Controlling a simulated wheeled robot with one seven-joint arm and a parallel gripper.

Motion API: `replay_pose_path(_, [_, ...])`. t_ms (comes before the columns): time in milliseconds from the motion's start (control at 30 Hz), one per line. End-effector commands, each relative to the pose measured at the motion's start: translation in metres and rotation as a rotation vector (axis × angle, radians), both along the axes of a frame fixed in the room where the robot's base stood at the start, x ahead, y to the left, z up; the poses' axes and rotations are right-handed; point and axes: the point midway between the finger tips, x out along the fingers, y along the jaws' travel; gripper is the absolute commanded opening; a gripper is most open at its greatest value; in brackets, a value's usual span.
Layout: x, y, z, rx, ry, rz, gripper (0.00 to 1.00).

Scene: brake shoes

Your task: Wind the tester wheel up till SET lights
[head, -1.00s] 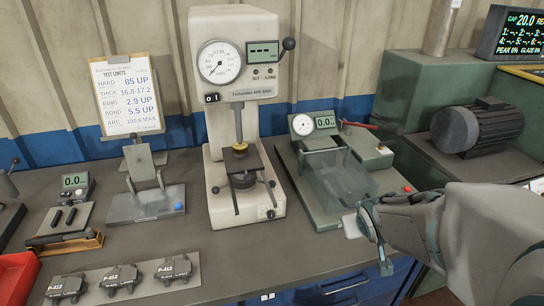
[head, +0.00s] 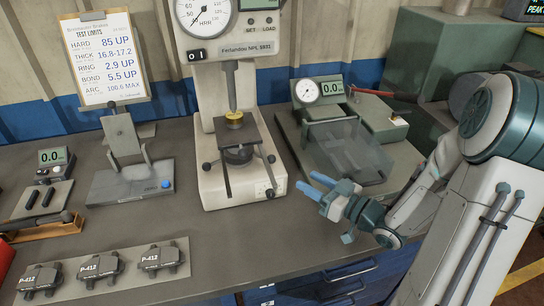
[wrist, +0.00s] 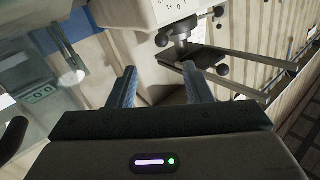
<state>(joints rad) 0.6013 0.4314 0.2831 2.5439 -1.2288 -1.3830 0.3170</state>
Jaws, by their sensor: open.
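The hardness tester (head: 228,55) is a cream machine at the back middle of the bench. Its wheel (head: 238,156) has dark spokes with ball ends and sits under a dark square table (head: 240,136). A gold round block (head: 234,119) lies on that table, below the tester's tip. The SET lamp (head: 251,21) looks unlit in the head view. My gripper (head: 317,186) is open and empty, to the right of the wheel and apart from it.
A fixture with a clear guard (head: 345,152) stands right of the tester, close to my gripper. Several brake shoes (head: 100,268) lie on a pale strip at the front left. A bond stand (head: 128,170) is at left.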

Motion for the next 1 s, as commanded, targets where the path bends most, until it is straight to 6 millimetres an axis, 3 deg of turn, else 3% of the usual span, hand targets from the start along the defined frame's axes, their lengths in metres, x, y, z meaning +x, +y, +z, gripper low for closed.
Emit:
replay_pose_path(167, [0.007,0.014,0.002,0.02,-0.006,0.017,0.45])
replay_pose_path(633, [0.068,0.085,0.002,0.018,-0.006,0.012,0.45])
replay_pose_path(1000, [0.088,0.106,0.001,0.015,-0.005,0.007,0.45])
